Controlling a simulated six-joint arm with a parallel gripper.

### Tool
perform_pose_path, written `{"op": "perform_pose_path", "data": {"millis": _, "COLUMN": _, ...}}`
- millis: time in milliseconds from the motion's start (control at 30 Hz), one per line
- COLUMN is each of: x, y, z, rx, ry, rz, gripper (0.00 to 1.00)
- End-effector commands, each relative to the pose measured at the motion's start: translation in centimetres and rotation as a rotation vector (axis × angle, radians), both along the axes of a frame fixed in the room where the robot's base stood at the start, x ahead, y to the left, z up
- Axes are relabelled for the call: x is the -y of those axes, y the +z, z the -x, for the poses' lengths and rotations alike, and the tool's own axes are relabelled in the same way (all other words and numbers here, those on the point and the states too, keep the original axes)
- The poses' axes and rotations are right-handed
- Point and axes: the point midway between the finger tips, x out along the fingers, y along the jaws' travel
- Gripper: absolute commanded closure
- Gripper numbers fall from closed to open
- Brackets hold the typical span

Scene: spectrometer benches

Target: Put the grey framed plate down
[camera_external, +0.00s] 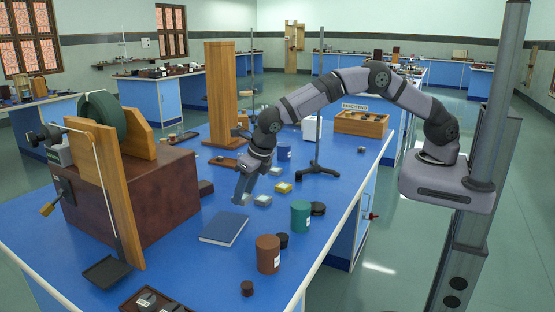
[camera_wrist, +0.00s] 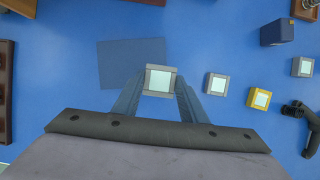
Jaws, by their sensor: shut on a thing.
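The grey framed plate (camera_wrist: 160,80) is a small square block with a pale face. My gripper (camera_wrist: 159,88) is shut on it, with one finger on either side, in the wrist view. In the external view my gripper (camera_external: 241,195) points down over the blue bench top, and the plate (camera_external: 243,200) shows at its fingertips. The plate is low over or on the bench; I cannot tell whether it touches. Another grey framed plate (camera_wrist: 216,84) lies just right of it, also in the external view (camera_external: 262,201).
A yellow framed plate (camera_external: 283,187) and a further grey one (camera_external: 275,171) lie nearby. A blue book (camera_external: 224,228) lies close to my gripper. A black tripod foot (camera_external: 316,170), green jar (camera_external: 301,215), brown jar (camera_external: 268,253) and large brown box (camera_external: 150,205) stand around.

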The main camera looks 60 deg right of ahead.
Motion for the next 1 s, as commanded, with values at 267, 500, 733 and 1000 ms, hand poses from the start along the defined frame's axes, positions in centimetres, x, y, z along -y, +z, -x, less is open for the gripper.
{"op": "perform_pose_path", "data": {"millis": 267, "x": 0.0, "y": -2.1, "z": 0.0, "rx": 0.0, "ry": -0.001, "rz": 0.0, "gripper": 0.84}}
{"op": "perform_pose_path", "data": {"millis": 500, "x": 0.0, "y": -3.1, "z": 0.1, "rx": -0.001, "ry": 0.001, "rz": 0.001, "gripper": 0.84}}
{"op": "perform_pose_path", "data": {"millis": 733, "x": 0.0, "y": -5.6, "z": 0.1, "rx": -0.001, "ry": 0.001, "rz": 0.0, "gripper": 0.84}}
{"op": "perform_pose_path", "data": {"millis": 1000, "x": 0.0, "y": -5.9, "z": 0.0, "rx": 0.0, "ry": 0.0, "rz": -0.001, "gripper": 0.84}}
